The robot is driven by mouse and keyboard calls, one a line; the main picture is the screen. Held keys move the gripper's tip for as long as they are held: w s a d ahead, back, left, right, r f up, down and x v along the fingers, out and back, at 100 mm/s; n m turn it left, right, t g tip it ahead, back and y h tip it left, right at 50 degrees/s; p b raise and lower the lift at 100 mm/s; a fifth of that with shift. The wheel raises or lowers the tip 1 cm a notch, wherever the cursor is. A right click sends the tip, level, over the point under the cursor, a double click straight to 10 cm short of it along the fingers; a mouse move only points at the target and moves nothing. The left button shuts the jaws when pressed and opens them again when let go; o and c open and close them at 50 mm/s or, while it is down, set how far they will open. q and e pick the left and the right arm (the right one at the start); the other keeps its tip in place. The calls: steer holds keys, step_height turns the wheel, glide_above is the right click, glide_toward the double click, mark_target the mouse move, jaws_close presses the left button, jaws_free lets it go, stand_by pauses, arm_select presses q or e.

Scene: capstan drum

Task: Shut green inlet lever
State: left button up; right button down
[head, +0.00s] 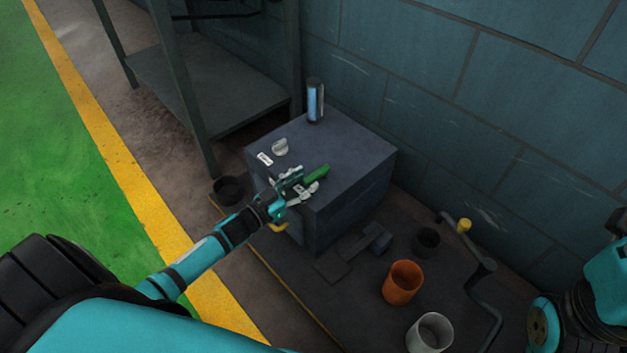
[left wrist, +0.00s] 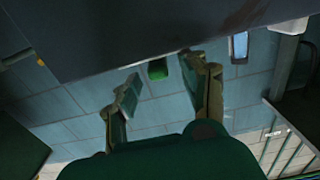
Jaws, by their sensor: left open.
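The green lever (head: 317,174) lies on top of the dark blue-grey box (head: 352,160), near its front edge. My left gripper (head: 293,187) is at that edge, just left of the lever and partly over its near end. In the left wrist view the lever's green end (left wrist: 158,70) shows between the two spread fingers of the left gripper (left wrist: 163,86). The gripper is open; I cannot tell whether a finger touches the lever. My right arm shows at the right edge of the head view, but its gripper does not.
A grey knob (head: 281,147), a white label (head: 265,158) and a blue-fronted cylinder (head: 315,100) are on the box. An orange cup (head: 402,282), a grey cup (head: 430,332) and a crank bar (head: 485,290) are to the right. A metal shelf (head: 205,90) stands behind left.

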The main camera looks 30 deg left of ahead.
mark_target(313, 175)
arm_select(q)
steer(key=shift+b+x, duration=0.5)
steer(key=shift+x, duration=1.35)
jaws_close()
